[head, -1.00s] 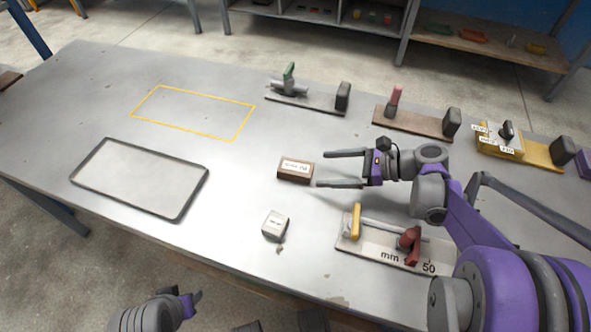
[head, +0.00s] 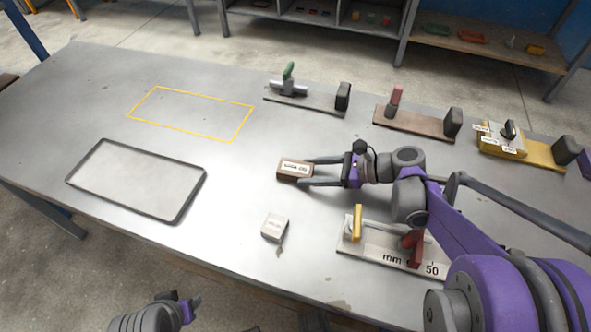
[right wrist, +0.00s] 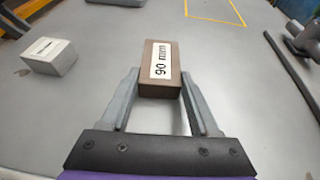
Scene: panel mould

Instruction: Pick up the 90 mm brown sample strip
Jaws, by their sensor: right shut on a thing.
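The brown sample strip (head: 294,170) is a short block with a white label on top. It lies on the table in the middle of the head view. In the right wrist view the strip (right wrist: 161,75) shows its label reading 90 mm. My right gripper (head: 308,171) is shut on the strip from the right, with one finger along each side. The fingers also show in the right wrist view (right wrist: 160,82). The strip appears to rest on the table. My left gripper (head: 189,305) is at the bottom of the head view, off the table's front edge; its jaw state is unclear.
A small pale block (head: 275,226) lies in front of the strip. A measuring board (head: 365,260) marked mm stands at the front right. A grey-rimmed tray (head: 137,180) lies left. A yellow outline (head: 190,112) marks the table behind it. Several clamp fixtures (head: 415,122) line the back.

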